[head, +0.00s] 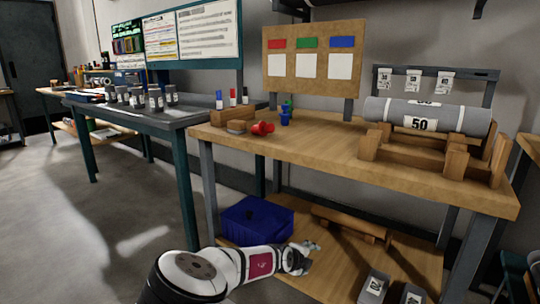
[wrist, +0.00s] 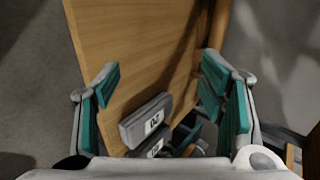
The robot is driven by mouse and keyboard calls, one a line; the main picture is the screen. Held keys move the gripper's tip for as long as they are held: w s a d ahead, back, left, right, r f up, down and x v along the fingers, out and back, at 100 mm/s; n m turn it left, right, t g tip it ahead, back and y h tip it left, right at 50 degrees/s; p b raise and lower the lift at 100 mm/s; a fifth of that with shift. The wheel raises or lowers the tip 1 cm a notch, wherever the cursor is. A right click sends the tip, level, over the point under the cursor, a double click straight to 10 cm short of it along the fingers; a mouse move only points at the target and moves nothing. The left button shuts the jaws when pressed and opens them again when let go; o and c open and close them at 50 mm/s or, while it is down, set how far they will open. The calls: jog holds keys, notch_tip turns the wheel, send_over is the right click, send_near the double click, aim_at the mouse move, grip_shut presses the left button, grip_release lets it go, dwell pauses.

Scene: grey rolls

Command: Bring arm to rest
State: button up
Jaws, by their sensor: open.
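My gripper (wrist: 160,90) is open, with its teal-padded fingers spread wide and nothing between their tips. In the head view my white arm reaches in from the bottom, and my gripper (head: 308,250) is low, in front of the bench and near its lower shelf. In the wrist view a wooden board (wrist: 140,45) lies beyond the fingers. Grey blocks with number labels (wrist: 147,122) show near the bottom, between the fingers in the picture; I see no contact with them.
A wooden bench (head: 330,148) stands above my gripper, with a grey roll marked 50 (head: 470,120) in a wooden cradle (head: 455,163). The lower shelf holds a blue crate (head: 256,222), a wooden beam (head: 350,224) and labelled grey blocks (head: 374,287). Open floor (head: 90,225) lies left.

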jog(key=s+r+n+g+y, duration=0.9)
jog(key=s+r+n, duration=0.5)
jog(key=s+r, duration=1.5)
jog(key=s+d+r+n+h+p, duration=0.15)
jog(key=s+n, duration=0.25)
jog(key=s, duration=0.5)
jog(key=s+d+r+n, duration=0.1)
jog(key=s+d+n, duration=0.2)
jog(key=s, duration=0.6)
jog(key=s+d+r+n+h, duration=0.15)
jog(key=s+n, duration=0.25)
jog(key=s, duration=0.5)
notch_tip(320, 180, up, 40)
jog(key=t+p, duration=0.4)
jog(key=p, duration=3.3)
jog(key=shift+w+d+f+t+p, duration=0.2)
jog(key=shift+w+d+t+p, duration=0.1)
jog(key=shift+d+t+p, duration=0.1)
